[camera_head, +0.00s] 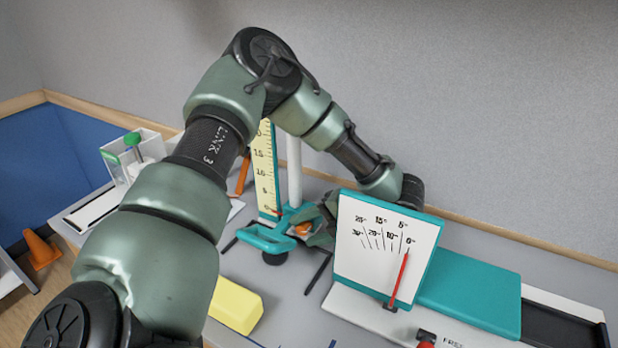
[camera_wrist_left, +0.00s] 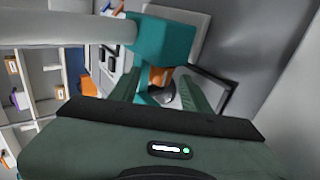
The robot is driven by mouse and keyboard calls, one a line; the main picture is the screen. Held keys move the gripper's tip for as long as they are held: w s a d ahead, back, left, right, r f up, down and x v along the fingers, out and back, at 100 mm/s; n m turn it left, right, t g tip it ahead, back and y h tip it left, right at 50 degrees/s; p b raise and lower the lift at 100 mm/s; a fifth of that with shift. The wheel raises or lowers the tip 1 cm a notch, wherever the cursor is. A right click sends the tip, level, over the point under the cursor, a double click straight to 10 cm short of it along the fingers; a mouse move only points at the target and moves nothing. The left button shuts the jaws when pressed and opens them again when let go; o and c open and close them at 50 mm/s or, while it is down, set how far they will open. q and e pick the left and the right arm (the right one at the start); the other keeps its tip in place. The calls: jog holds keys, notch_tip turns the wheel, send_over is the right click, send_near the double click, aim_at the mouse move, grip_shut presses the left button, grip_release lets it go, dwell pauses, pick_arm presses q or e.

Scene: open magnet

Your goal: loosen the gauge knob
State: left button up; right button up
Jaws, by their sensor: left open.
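A height gauge with a yellow scale (camera_head: 264,170) stands upright behind the bench's middle. A teal bracket (camera_head: 265,240) sits low on it, and a small orange knob (camera_head: 302,229) shows at the bracket's right end. My left gripper (camera_head: 314,236) is open beside the knob, partly hidden behind a white dial panel. In the left wrist view, the orange knob (camera_wrist_left: 160,75) shows between the two green fingers (camera_wrist_left: 157,90), below a teal block (camera_wrist_left: 163,40). I cannot tell whether the fingers touch it. My right gripper is not in view.
The white dial panel (camera_head: 372,240) with a red pointer stands close in front of my left gripper. A teal block (camera_head: 468,292) lies right of it. A yellow block (camera_head: 236,304) lies in front of the gauge. A clear box (camera_head: 140,155) stands at the left.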

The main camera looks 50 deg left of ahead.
pick_arm(q)
grip_shut()
jog(key=shift+r, duration=0.1)
jog(key=shift+a+r+t+h+p, duration=0.1)
jog(key=shift+r+t+h+p, duration=0.2)
jog(key=shift+h+p, duration=0.6)
jog(key=shift+s+a+r+t+h+p, duration=0.1)
jog(key=shift+a+t+h+p, duration=0.15)
jog(key=shift+h+p, duration=0.75)
jog(key=shift+a+t+h+p, duration=0.15)
jog(key=shift+t+h+p, duration=0.4)
jog(key=shift+h+p, duration=0.7)
jog(key=shift+h, duration=0.35)
